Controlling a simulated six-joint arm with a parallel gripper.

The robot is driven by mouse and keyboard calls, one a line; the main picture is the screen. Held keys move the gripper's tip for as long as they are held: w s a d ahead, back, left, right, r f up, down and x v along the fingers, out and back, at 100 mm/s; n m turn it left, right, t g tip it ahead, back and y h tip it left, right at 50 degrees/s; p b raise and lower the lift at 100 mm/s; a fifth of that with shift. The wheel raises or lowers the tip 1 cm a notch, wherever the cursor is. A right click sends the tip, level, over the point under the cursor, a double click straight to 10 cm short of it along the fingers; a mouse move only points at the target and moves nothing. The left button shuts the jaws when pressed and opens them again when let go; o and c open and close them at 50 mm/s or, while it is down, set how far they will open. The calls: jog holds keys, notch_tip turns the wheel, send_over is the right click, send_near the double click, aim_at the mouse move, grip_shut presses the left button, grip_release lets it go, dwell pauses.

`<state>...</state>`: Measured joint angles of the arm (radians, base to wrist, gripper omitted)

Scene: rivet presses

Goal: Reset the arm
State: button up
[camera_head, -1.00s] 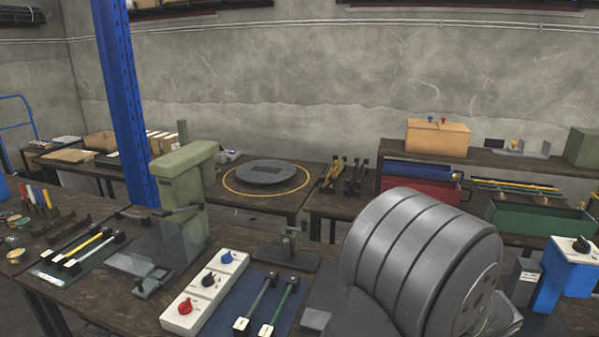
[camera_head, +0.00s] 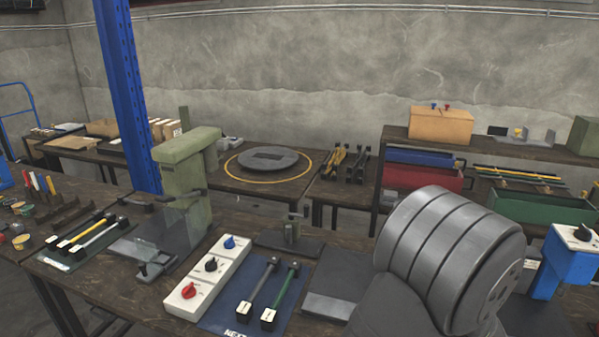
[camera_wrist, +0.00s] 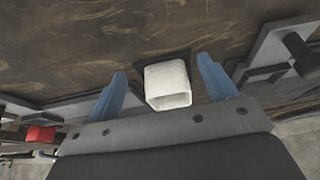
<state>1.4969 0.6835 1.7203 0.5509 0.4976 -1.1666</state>
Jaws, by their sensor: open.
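My gripper (camera_wrist: 160,95) shows in the wrist view with its two blue fingers spread apart. A pale, hollow square-ended piece (camera_wrist: 168,86) shows between the fingers, against the dark wooden bench top; I cannot tell whether it lies on the bench or how far it is from the fingers. Neither finger touches it in this view. In the head view my grey arm fills the lower right, and the gripper itself is out of sight there.
A green press (camera_head: 182,165) with a clear guard stands on the bench. Beside it are a white control box (camera_head: 208,277) with knobs and a blue mat (camera_head: 225,318) with two handled tools. A turntable (camera_head: 268,159), a red bin (camera_head: 420,177) and a green bin (camera_head: 540,207) stand behind.

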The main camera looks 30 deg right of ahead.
jog(key=s+a, duration=0.8)
jog(key=shift+m, duration=0.3)
jog(key=w, duration=0.3)
jog(key=w+a, duration=0.1)
jog(key=w, duration=0.1)
jog(key=w+a+r, duration=0.1)
jog(key=w, duration=0.2)
jog(key=shift+w, duration=0.35)
jog(key=shift+m+g, duration=0.3)
jog(key=shift+m, duration=0.2)
jog(key=w+a, duration=0.1)
jog(key=w, duration=0.2)
jog(key=w+a, duration=0.2)
jog(key=w, duration=0.1)
jog(key=w+a+r, duration=0.1)
jog(key=w, duration=0.2)
jog(key=shift+w+a+r, duration=0.1)
jog(key=shift+w+a, duration=0.2)
jog(key=shift+a, duration=0.1)
jog(key=shift+w+a+r+h, duration=0.15)
jog(key=shift+w+a, duration=0.25)
jog(key=shift+w, duration=0.25)
jog(key=shift+w+a+r+h, duration=0.15)
jog(key=shift+w+a, duration=0.25)
jog(key=shift+w, duration=0.25)
jog(key=shift+f, duration=0.15)
